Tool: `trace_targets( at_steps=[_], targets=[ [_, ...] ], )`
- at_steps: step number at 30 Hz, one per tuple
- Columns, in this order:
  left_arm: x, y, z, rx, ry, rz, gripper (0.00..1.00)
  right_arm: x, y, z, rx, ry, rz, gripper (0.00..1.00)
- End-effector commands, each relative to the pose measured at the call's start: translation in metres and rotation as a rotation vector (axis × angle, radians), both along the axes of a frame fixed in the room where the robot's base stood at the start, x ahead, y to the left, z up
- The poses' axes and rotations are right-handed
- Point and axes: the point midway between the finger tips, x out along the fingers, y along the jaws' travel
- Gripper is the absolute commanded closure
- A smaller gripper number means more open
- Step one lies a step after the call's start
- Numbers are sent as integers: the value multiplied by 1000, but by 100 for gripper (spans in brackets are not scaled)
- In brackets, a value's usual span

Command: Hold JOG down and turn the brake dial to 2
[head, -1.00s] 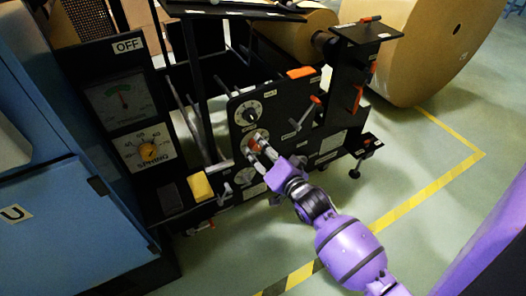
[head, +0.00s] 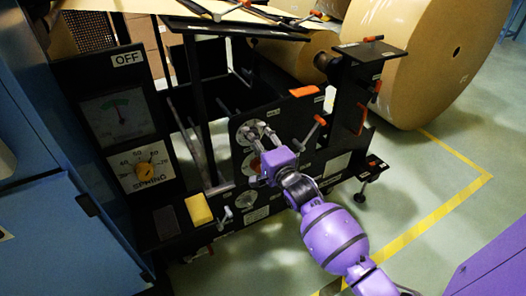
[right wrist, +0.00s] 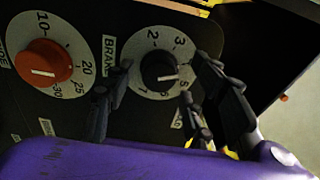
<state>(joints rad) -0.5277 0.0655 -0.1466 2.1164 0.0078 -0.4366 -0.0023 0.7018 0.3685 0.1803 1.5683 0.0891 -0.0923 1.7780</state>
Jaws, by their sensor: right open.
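The brake dial (right wrist: 160,72) has a black knob on a white scale, with a BRAKE label to its left in the right wrist view. The knob's white mark points right, past the 3; the exact number is unclear. The dial also shows in the head view (head: 244,134), partly covered by my right gripper (head: 261,138). In the right wrist view, the open fingers of this gripper (right wrist: 162,78) are spread on either side of the knob; contact cannot be told. I cannot read a JOG label; a yellow block (head: 198,209) sits at the machine's lower front. My left gripper is out of view.
A dial with a red knob (right wrist: 45,66) is beside the brake dial. A red-handled lever (head: 312,130) and an orange block (head: 304,91) are to the right. Large kraft rolls (head: 425,60) stand behind.

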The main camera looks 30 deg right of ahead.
Motion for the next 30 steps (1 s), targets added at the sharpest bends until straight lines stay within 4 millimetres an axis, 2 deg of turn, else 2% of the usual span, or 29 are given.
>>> trace_targets(
  at_steps=[4,11,15,18,30],
  targets=[
    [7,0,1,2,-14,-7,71,7,0,-1,0,2,0,50],
    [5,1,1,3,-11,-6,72,7,0,-1,0,2,0,50],
    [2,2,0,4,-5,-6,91,7,0,-1,0,2,0,50],
    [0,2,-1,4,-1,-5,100,7,0,-1,0,2,0,50],
    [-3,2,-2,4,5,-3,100,7,0,-1,0,2,0,50]
  ],
)
